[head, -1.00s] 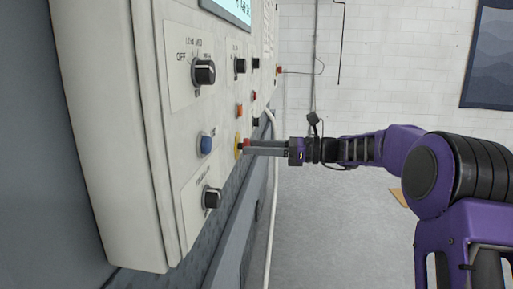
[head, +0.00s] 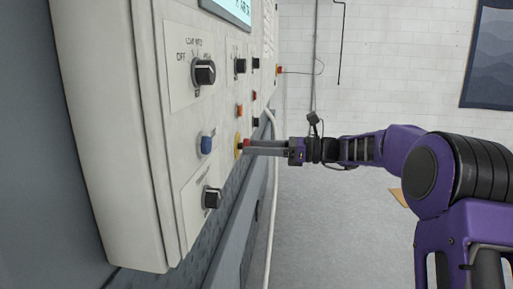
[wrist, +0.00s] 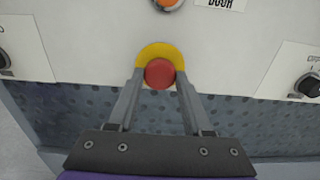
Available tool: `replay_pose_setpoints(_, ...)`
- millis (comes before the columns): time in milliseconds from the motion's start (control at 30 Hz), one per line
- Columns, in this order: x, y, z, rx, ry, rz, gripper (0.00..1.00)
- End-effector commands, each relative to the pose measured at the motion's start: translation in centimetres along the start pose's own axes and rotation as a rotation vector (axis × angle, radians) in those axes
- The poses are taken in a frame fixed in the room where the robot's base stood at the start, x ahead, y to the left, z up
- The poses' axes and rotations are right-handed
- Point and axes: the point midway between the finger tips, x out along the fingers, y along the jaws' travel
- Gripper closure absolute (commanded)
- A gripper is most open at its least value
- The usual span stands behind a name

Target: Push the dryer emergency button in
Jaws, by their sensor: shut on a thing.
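The dryer emergency button (wrist: 159,72) is a round red mushroom head on a yellow backing disc, on the white control panel (wrist: 85,40). In the head view the red button (head: 246,143) is partly hidden by my gripper (head: 248,148), which reaches it from the right. In the wrist view the two grey fingers of my gripper (wrist: 159,76) stand one on each side of the red head, with their tips at its sides. My gripper is shut on the button. How far the button is pressed in cannot be told.
A blue knob (head: 206,144), a black rotary switch (head: 211,197) and a larger black switch (head: 204,72) stick out from the panel near my gripper. An orange button (wrist: 167,3) sits above the red one. The floor (head: 330,230) below my arm is clear.

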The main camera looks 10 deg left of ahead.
Motion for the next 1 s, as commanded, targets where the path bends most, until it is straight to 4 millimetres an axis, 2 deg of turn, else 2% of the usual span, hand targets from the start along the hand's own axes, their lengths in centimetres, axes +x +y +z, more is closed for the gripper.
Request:
replay_pose_setpoints(433,0.0,0.0,0.0,0.001,0.0,0.0,1.0)
replay_pose_setpoints(700,1.2,0.0,0.2,0.002,0.001,0.001,1.0)
replay_pose_setpoints(967,1.4,0.1,0.0,0.0,-0.001,0.001,1.0)
replay_pose_setpoints(1000,1.4,0.1,0.0,0.0,-0.001,0.002,0.45)
